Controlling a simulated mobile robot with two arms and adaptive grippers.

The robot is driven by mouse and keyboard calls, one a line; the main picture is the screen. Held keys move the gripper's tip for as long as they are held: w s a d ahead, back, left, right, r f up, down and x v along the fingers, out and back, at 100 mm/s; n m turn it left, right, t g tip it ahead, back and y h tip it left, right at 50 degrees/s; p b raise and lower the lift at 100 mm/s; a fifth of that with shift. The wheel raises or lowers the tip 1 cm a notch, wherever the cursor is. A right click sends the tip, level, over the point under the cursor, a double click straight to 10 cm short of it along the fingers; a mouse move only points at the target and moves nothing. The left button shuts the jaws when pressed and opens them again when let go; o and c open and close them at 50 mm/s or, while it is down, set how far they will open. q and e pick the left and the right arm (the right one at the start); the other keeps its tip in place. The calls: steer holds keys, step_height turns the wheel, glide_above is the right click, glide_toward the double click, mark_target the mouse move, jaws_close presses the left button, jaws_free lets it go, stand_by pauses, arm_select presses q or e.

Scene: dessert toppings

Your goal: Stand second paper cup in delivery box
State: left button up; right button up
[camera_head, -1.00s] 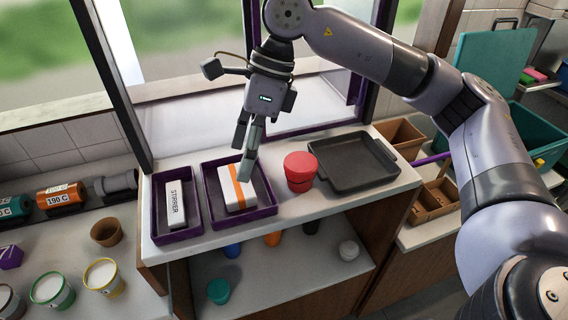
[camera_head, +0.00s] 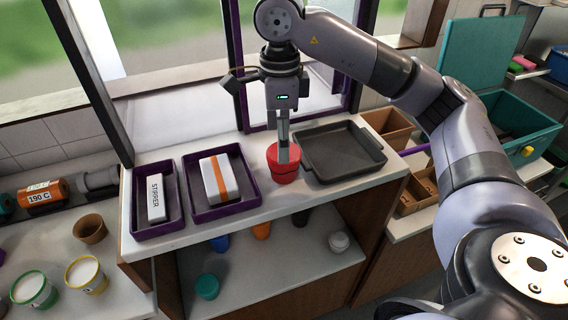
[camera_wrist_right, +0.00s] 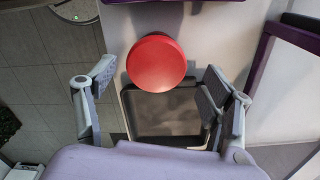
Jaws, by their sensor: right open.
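A red round tub-like container (camera_head: 283,165) with a wide flat top stands on the counter, left of the dark tray. My right gripper (camera_head: 284,152) points down over it, with its fingers overlapping it in the head view. In the right wrist view the red top (camera_wrist_right: 156,62) lies ahead of my open, empty right fingers (camera_wrist_right: 160,95); I cannot tell whether they touch it. A plain brown cup (camera_head: 90,229) stands upright on the left counter. A teal box (camera_head: 505,112) with a raised lid is at the far right. My left gripper is out of view.
Purple trays (camera_head: 252,199) hold a white orange-striped box (camera_head: 218,178) and a white stirrer box (camera_head: 157,198). A dark grey tray (camera_head: 376,163) is empty. Wooden boxes (camera_head: 386,126) stand right of it. Yellow and green-rimmed tubs (camera_head: 86,276) are at left.

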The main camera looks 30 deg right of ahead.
mark_target(283, 165)
step_height(283, 165, down, 2)
steer(key=shift+f, duration=0.1)
steer(key=shift+s+f, duration=0.1)
steer(key=shift+f, duration=0.4)
step_height(283, 165, down, 4)
steer(key=shift+s+d+r+p, duration=0.15)
steer(key=shift+r+p, duration=0.1)
steer(key=shift+p, duration=0.65)
steer(key=shift+f, duration=0.4)
steer(key=c, duration=1.5)
steer(key=shift+r, duration=0.1)
